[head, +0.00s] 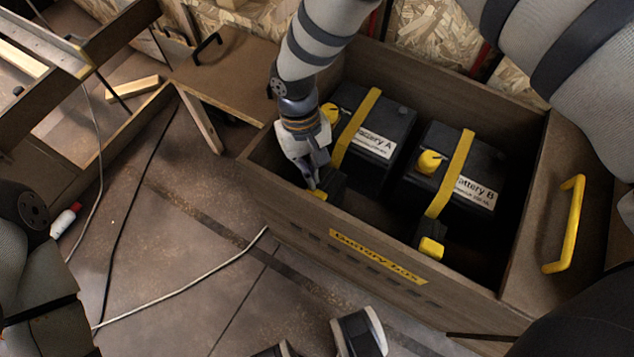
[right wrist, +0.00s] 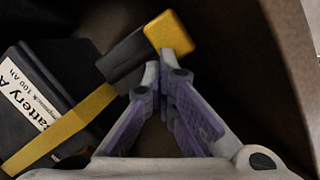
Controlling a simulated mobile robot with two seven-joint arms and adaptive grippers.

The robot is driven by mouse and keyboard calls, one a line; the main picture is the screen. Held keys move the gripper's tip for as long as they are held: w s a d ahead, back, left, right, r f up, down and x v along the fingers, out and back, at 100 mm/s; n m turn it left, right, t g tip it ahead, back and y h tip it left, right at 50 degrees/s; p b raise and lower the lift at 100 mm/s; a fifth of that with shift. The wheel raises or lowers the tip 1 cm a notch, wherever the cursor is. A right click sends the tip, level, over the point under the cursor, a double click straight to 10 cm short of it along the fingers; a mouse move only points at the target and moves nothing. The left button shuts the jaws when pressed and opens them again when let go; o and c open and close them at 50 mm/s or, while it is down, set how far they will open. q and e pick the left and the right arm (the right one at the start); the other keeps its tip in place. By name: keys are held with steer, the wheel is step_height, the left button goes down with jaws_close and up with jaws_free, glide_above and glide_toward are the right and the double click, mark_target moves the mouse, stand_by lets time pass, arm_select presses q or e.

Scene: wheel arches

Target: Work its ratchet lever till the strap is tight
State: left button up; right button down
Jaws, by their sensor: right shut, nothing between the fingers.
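Battery A (head: 374,126) is a black box with a white label, in the wooden battery bay. A yellow strap (head: 355,131) runs over it to a black ratchet (head: 332,184) at its front, also seen in the right wrist view (right wrist: 126,57). The ratchet's yellow lever (right wrist: 168,33) shows clearly there. My right gripper (head: 315,185) is shut and empty. Its fingertips (right wrist: 165,72) are close below the lever in that view; I cannot tell whether they touch. In the head view it partly hides the ratchet.
Battery B (head: 460,170) stands to the right, with its own yellow strap (head: 453,172) and yellow-levered ratchet (head: 431,245). The bay's front wall (head: 345,250) rises close in front of the ratchets. A yellow handle (head: 565,225) is at the right. Cables lie on the floor.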

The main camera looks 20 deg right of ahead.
steer(key=shift+w+r, duration=0.2)
steer(key=shift+w, duration=0.35)
steer(key=v, duration=1.2)
